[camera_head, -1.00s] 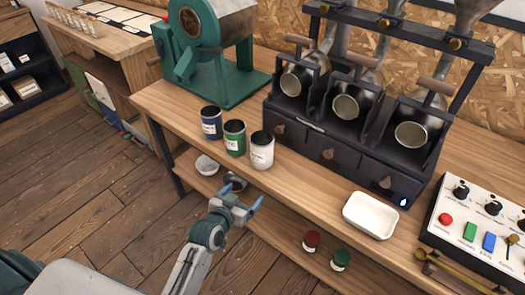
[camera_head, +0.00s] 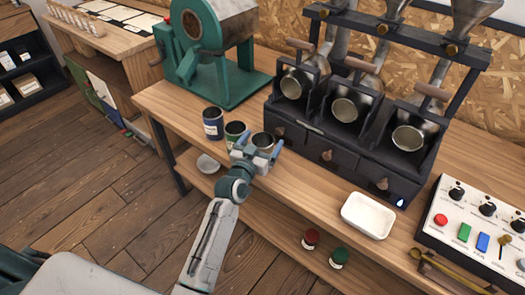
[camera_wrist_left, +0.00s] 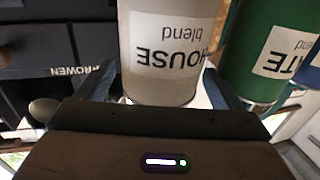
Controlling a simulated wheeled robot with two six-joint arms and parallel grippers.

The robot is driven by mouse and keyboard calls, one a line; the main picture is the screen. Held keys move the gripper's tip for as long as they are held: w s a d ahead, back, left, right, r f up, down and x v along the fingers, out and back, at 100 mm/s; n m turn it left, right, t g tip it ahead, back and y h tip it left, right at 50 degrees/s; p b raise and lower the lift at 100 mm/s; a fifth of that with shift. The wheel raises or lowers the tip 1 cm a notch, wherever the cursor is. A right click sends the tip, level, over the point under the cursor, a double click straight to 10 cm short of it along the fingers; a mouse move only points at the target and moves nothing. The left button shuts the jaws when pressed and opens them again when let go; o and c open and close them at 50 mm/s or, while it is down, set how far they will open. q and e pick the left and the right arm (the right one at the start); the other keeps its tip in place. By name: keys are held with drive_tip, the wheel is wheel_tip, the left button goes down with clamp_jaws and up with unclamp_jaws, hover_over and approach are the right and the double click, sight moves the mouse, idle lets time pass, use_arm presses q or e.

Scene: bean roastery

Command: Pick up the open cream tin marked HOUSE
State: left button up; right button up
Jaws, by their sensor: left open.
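The cream tin marked HOUSE (camera_head: 262,138) stands upright on the wooden bench, at the right end of a row of tins. Its top shows behind my left gripper (camera_head: 257,149), which hides its lower front. In the left wrist view the HOUSE blend label of the tin (camera_wrist_left: 165,50) appears upside down. The open fingers of my left gripper (camera_wrist_left: 163,92) lie on either side of the tin's body; I cannot tell whether they touch it. My right gripper is out of view.
A green tin (camera_head: 234,131) stands close beside the cream tin, with a blue tin (camera_head: 213,124) further left. The dark dispenser (camera_head: 330,150) stands behind on the right. A white tray (camera_head: 368,216) and a control panel (camera_head: 475,225) are further right.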

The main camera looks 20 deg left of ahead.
use_arm(q)
drive_tip(key=shift+w+d, duration=0.15)
drive_tip(key=shift+w, duration=1.05)
drive_tip(key=c, duration=1.4)
drive_tip(key=shift+o, duration=0.2)
